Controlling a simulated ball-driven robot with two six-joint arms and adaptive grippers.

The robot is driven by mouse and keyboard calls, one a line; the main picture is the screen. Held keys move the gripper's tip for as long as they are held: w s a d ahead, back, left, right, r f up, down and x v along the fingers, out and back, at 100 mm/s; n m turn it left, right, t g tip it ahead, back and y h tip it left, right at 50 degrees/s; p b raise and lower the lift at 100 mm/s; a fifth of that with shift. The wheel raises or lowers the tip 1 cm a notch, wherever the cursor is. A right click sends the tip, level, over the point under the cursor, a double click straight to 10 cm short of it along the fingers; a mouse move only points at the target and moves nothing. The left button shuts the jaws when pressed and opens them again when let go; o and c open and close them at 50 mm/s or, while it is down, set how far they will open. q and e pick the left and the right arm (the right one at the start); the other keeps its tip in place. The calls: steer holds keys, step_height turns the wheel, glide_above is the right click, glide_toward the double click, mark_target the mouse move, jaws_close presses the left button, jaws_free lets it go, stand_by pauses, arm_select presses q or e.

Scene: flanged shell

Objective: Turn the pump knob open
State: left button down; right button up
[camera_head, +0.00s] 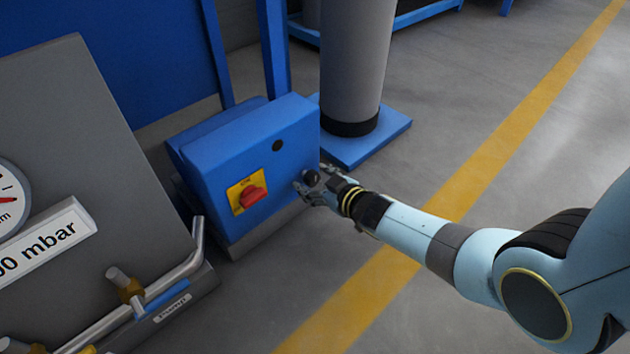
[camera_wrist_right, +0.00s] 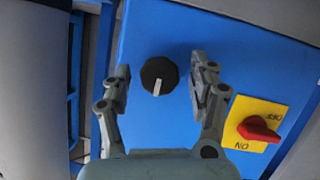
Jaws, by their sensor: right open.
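The pump knob (camera_wrist_right: 159,76) is round and black, with a white pointer line directed toward the bottom of the right wrist view. It sits on the front face of a blue box (camera_head: 205,150). My right gripper (camera_wrist_right: 162,70) is open, with one finger on each side of the knob. Gaps show between fingers and knob, so it is not gripped. The right gripper also shows in the head view (camera_head: 322,184). My left gripper is out of view.
A red switch (camera_head: 252,196) on a yellow plate sits left of the knob, with ON and OFF marks in the wrist view. A grey column (camera_head: 355,60) on a blue base stands behind. A gauge panel (camera_head: 90,130) with pipes is at left. Floor at right is clear.

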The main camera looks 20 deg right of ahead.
steer(key=c, duration=1.1)
steer(key=shift+c, duration=0.2)
steer(key=n+t+h, duration=0.1)
steer(key=n, duration=0.1)
steer(key=shift+a+n, duration=0.15)
steer(key=shift+n, duration=0.15)
steer(key=shift+f+n+t+h, duration=0.1)
steer(key=shift+n+t+h, duration=0.3)
steer(key=shift+n+h, duration=0.5)
steer(key=shift+n, duration=0.3)
steer(key=o, duration=1.1)
